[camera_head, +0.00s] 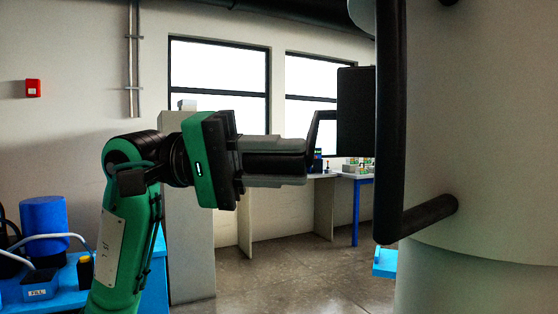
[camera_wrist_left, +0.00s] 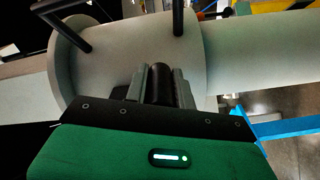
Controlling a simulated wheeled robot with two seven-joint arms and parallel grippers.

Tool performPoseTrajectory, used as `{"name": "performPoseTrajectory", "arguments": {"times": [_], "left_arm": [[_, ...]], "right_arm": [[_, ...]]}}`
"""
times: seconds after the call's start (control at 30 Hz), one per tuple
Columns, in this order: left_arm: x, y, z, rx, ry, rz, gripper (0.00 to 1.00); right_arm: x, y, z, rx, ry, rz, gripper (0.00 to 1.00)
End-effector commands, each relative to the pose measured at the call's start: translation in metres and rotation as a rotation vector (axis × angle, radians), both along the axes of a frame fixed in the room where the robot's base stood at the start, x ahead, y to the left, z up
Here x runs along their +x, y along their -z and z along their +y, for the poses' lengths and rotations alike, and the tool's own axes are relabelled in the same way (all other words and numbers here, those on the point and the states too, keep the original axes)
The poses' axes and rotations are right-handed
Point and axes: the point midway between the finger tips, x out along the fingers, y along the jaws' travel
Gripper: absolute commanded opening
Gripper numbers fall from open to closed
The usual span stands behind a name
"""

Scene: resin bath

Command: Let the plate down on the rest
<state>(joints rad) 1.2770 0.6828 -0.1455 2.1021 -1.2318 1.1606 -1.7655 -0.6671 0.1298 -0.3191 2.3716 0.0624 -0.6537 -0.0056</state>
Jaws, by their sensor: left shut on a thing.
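My left gripper (camera_head: 275,161) reaches in from the left, its grey fingers pointing right. In the left wrist view the fingers (camera_wrist_left: 160,86) are shut on a black rounded part (camera_wrist_left: 160,75), seen end-on, which looks like the plate's grip. In the head view a flat black panel (camera_head: 355,112), which looks like the plate, stands upright just beyond the fingertips. A bent black bracket (camera_head: 315,128) runs from it towards the fingers; I cannot tell if they join. I cannot pick out the rest. My right gripper is out of view.
A big pale cylinder (camera_head: 495,150) with a black bar (camera_head: 391,110) fills the right and also shows in the left wrist view (camera_wrist_left: 140,45). A blue bench (camera_head: 70,290) with a blue container (camera_head: 44,222) is at left. Open floor (camera_head: 300,265) lies behind.

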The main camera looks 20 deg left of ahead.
Motion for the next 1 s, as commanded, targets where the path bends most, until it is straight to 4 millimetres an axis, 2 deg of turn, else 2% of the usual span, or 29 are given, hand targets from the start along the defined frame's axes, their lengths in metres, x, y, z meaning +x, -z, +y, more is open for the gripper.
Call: {"name": "performPoseTrajectory", "arguments": {"times": [0.17, 0.2, 0.27, 0.3, 0.57, 0.67, 0.77, 1.0], "left_arm": [[0.001, 0.002, -0.001, 0.003, 0.002, 0.006, 0.0], [0.001, 0.002, -0.001, 0.003, 0.002, 0.006, 0.33], [0.001, 0.002, -0.001, 0.003, 0.001, 0.005, 0.45], [0.001, 0.002, -0.001, 0.003, 0.001, 0.005, 0.47], [0.0, 0.001, 0.0, 0.002, 0.0, 0.002, 0.47], [0.0, 0.001, 0.006, 0.001, -0.003, 0.002, 0.47], [-0.003, 0.001, 0.02, 0.001, -0.004, 0.004, 0.47], [-0.013, 0.002, 0.074, -0.001, -0.003, 0.006, 0.47]], "right_arm": [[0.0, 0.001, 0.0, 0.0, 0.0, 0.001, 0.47], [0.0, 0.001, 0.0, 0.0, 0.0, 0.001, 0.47], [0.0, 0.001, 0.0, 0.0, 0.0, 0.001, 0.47], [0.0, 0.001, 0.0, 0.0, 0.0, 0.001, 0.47], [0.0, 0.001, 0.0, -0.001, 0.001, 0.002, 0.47], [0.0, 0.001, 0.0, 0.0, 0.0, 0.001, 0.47], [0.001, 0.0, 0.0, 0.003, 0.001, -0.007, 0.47], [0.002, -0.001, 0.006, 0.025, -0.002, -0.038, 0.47]]}}
